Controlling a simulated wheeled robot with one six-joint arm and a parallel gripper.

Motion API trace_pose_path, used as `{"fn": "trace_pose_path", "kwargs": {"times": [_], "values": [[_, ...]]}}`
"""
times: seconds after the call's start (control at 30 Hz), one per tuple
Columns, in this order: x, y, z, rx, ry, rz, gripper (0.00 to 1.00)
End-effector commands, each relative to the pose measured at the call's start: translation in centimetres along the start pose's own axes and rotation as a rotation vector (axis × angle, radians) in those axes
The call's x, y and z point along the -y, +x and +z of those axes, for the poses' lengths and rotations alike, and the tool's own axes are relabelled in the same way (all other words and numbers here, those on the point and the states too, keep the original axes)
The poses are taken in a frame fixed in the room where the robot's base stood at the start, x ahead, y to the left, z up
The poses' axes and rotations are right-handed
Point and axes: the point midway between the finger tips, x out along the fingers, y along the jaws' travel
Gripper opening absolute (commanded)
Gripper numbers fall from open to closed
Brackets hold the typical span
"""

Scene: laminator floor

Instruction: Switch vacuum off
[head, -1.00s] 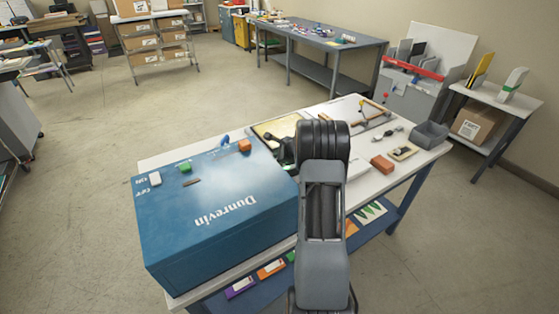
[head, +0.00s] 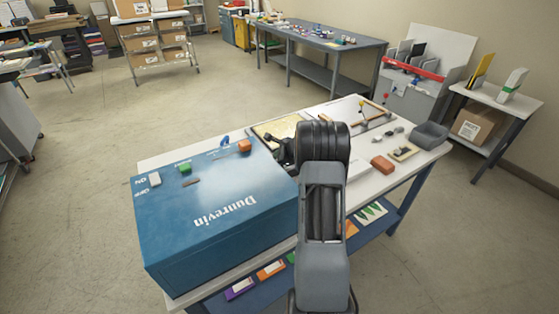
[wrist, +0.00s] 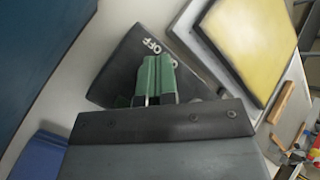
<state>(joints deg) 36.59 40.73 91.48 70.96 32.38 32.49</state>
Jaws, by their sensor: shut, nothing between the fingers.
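A dark panel (wrist: 120,65) with white "OFF" lettering lies beneath my gripper in the wrist view; a second label there is partly covered. My gripper (wrist: 158,62) has green fingers, shut and empty, over this panel close to the lettering. Any switch lever on the panel is hidden behind the fingers, and I cannot tell whether they touch it. In the head view my gripper (head: 282,152) is a small dark shape at the right edge of the blue Dunrevin machine (head: 215,225), largely hidden by my wrist.
The machine top carries a white switch (head: 154,179) beside ON/OFF lettering, a green button (head: 185,168) and an orange block (head: 244,146). A yellow plate (wrist: 240,40) lies right of the panel. A red-brown block (head: 382,163) and a grey bin (head: 430,135) stand on the bench's right.

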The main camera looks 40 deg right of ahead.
Motion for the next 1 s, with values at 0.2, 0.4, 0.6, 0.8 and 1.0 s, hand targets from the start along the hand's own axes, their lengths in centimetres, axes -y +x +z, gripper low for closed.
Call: {"fn": "trace_pose_path", "kwargs": {"times": [0.2, 0.4, 0.6, 0.8, 1.0], "values": [[0.6, -0.8, 0.6, 0.0, -0.001, 0.0, 0.0], [0.6, -0.8, 0.6, 0.0, -0.001, 0.0, 0.0], [0.7, -0.9, 0.7, 0.0, -0.001, 0.0, 0.0], [1.3, -1.8, 1.3, 0.001, -0.001, -0.001, 0.0], [2.4, -3.3, 2.4, 0.001, -0.002, 0.0, 0.0]]}}
